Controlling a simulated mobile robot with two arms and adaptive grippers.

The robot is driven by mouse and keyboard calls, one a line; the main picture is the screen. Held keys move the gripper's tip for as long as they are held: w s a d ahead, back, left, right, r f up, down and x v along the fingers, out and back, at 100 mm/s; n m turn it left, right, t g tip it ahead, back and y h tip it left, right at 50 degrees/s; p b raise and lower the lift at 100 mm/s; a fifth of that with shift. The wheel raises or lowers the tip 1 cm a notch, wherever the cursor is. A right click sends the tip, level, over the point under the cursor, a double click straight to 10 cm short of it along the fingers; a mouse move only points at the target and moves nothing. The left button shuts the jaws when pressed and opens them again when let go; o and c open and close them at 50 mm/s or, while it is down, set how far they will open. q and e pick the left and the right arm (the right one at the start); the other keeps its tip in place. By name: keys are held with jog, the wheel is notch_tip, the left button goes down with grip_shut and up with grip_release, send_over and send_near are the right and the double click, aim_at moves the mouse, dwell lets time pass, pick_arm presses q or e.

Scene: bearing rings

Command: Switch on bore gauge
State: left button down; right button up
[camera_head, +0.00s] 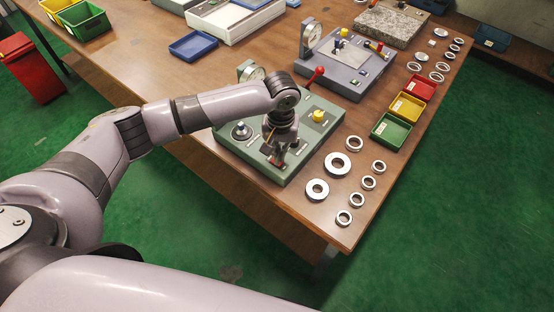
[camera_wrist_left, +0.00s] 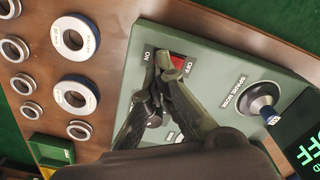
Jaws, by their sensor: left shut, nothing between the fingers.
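The bore gauge is the green box (camera_head: 312,142) on the wooden table in the head view. A dark display (camera_wrist_left: 302,150) at the right edge reads OFF. My left gripper (camera_head: 277,162) is shut and empty over the switch; its fingertips (camera_wrist_left: 164,62) are at the ON side. I cannot tell whether they touch it. My right gripper is out of view.
Several metal rings (camera_head: 338,164) lie on the table right of the box. Green (camera_head: 391,131), yellow and red bins stand beyond them. A grey gauge device (camera_head: 347,78) stands behind. The table's front edge is close to the box.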

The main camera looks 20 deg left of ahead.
pick_arm(q)
jog(key=shift+f, duration=0.1)
dwell(0.3)
jog(key=shift+s+f+b, duration=0.1)
jog(key=shift+f+b, duration=0.2)
jog(key=shift+f, duration=0.85)
dwell(0.5)
jog(key=shift+r+p, duration=0.7)
jog(key=shift+p, duration=0.25)
notch_tip(320, 180, up, 6)
jog(key=p, duration=0.7)
jog(key=shift+f, duration=0.2)
